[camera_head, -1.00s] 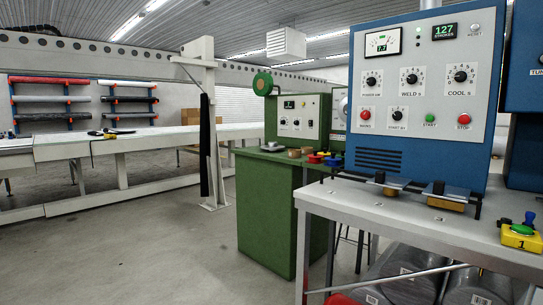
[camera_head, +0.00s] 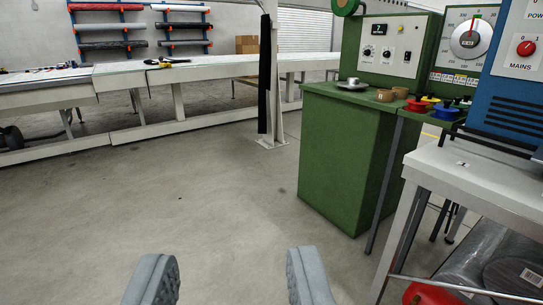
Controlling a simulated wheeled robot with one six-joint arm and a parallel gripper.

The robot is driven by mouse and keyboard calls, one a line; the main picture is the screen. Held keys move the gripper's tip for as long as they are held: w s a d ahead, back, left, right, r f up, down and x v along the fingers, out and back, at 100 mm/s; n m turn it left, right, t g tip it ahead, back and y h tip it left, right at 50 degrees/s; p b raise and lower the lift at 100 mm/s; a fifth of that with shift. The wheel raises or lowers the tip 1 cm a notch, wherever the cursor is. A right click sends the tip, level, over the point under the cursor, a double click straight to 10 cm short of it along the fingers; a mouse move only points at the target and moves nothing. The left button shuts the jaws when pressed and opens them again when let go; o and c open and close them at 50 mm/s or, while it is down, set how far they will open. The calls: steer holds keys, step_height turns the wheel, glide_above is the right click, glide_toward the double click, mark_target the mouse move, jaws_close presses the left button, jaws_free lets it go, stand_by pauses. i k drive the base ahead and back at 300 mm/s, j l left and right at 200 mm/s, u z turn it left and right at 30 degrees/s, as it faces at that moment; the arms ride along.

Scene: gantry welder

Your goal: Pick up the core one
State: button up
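Two short brown ring-shaped pieces that look like cores stand on the green cabinet's top: one nearer core (camera_head: 385,96) and one just behind it to the right (camera_head: 401,92). I cannot tell which is core one. A silvery round piece (camera_head: 352,84) lies to their left on the same top. My gripper (camera_head: 230,279) shows at the bottom of the view with its two grey fingers wide apart. It is open and empty, over bare floor, well apart from the cores.
The green cabinet (camera_head: 344,158) stands right of centre. Coloured spools (camera_head: 437,109) sit right of the cores. A grey metal table (camera_head: 462,176) with rolls underneath is at the right. A white post (camera_head: 273,75) and long bench (camera_head: 120,78) stand behind. The middle floor is clear.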

mark_target(382, 95)
steer(key=i+j+u, duration=0.25)
steer(key=i, duration=0.65)
steer(key=i+l+u, duration=0.25)
steer(key=i, duration=0.6)
steer(key=i+l+z, duration=0.1)
steer(key=i+z, duration=0.65)
steer(key=i+j+z, duration=0.15)
steer(key=i+z, duration=0.25)
steer(key=i+j+z, duration=0.35)
steer(key=i+l+z, duration=0.15)
steer(key=i+z, duration=0.2)
steer(key=i+l+z, duration=0.1)
steer(key=i+z, duration=0.45)
steer(key=z, duration=0.15)
